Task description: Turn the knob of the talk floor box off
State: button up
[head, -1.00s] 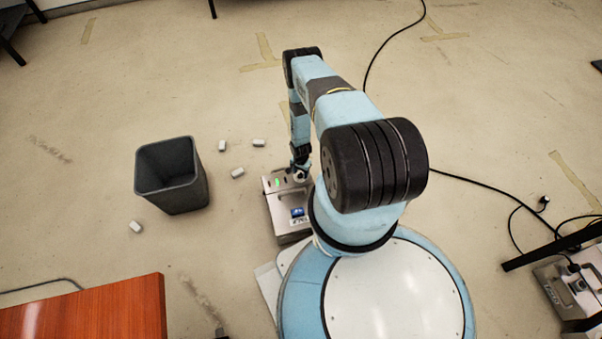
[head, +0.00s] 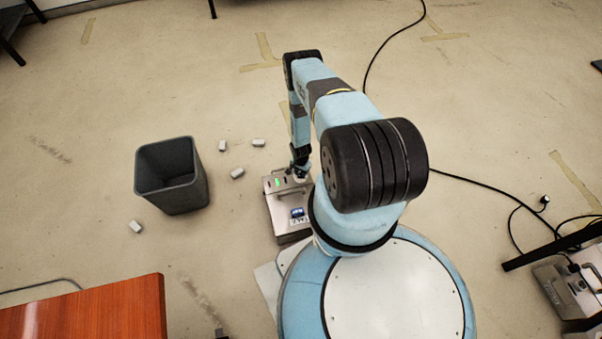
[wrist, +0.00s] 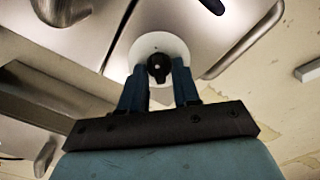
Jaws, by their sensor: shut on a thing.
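The floor box (head: 284,222) stands on the floor just left of my base in the head view, a metal box with a green lit spot and a small blue display on top. The wrist view shows its metal top with a round white plate and a black knob (wrist: 158,67) at the centre. My gripper (wrist: 160,77) is shut on the knob, one blue finger on each side. In the head view my gripper (head: 299,172) is at the far end of the box top, and the knob is hidden there. I cannot read any label naming the box.
A dark bin (head: 171,180) stands to the left, with several small white blocks (head: 237,173) on the floor nearby. An orange-brown table top (head: 85,308) is at lower left. Another metal box (head: 570,288) and cables are at lower right.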

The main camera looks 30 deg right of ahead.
jog(key=shift+n, duration=0.4)
jog(key=n, duration=0.3)
jog(key=shift+n, duration=0.3)
jog(key=n, duration=0.4)
jog(key=shift+w+a, duration=0.1)
jog(key=n, duration=0.5)
jog(key=shift+a, duration=0.1)
jog(key=shift+a+n, duration=0.1)
jog(key=shift+n, duration=2.2)
jog(key=o, duration=1)
